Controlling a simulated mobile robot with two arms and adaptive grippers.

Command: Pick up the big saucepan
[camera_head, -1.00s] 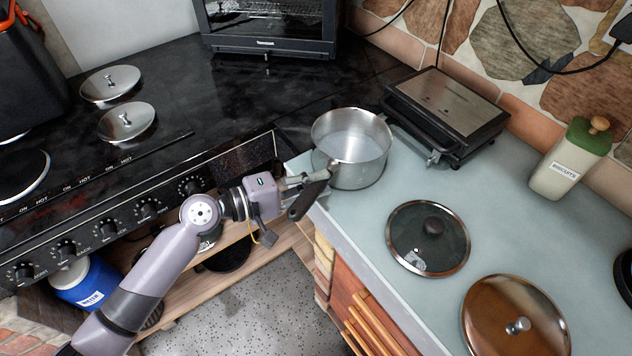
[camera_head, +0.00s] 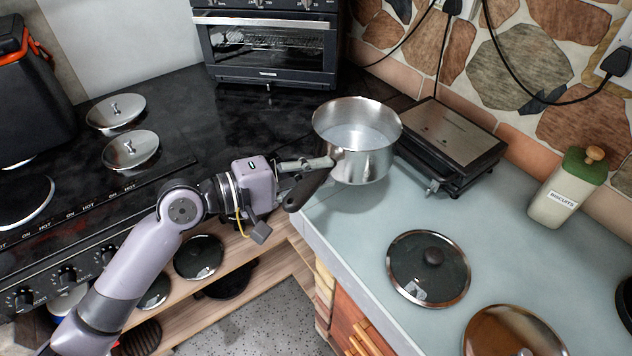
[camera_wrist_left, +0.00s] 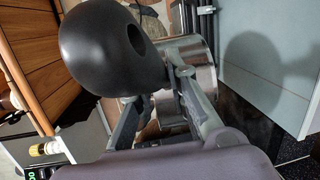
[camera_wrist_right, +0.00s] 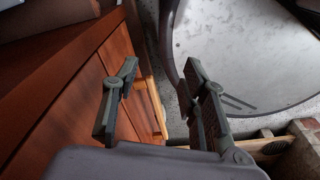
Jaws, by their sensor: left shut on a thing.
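The big saucepan (camera_head: 364,158) is a shiny steel pot with a black handle (camera_head: 306,190), held above the light blue-grey countertop at its left end. A shadow lies on the counter below it. My left gripper (camera_head: 322,164) is shut on the saucepan's handle, close to the pot's wall. In the left wrist view the black handle end (camera_wrist_left: 108,48) is large between camera and pot, and the steel pot wall (camera_wrist_left: 190,62) shows behind the fingers. My right gripper (camera_wrist_right: 160,100) shows only in the right wrist view, open and empty, its fingers apart near brown wooden panels.
A contact grill (camera_head: 446,145) stands just right of the saucepan. A glass lid (camera_head: 428,268), a copper-coloured lid (camera_head: 510,335) and a biscuits jar (camera_head: 562,188) are on the counter. Two steel lids (camera_head: 130,150) lie on the black hob. A toaster oven (camera_head: 270,45) stands behind.

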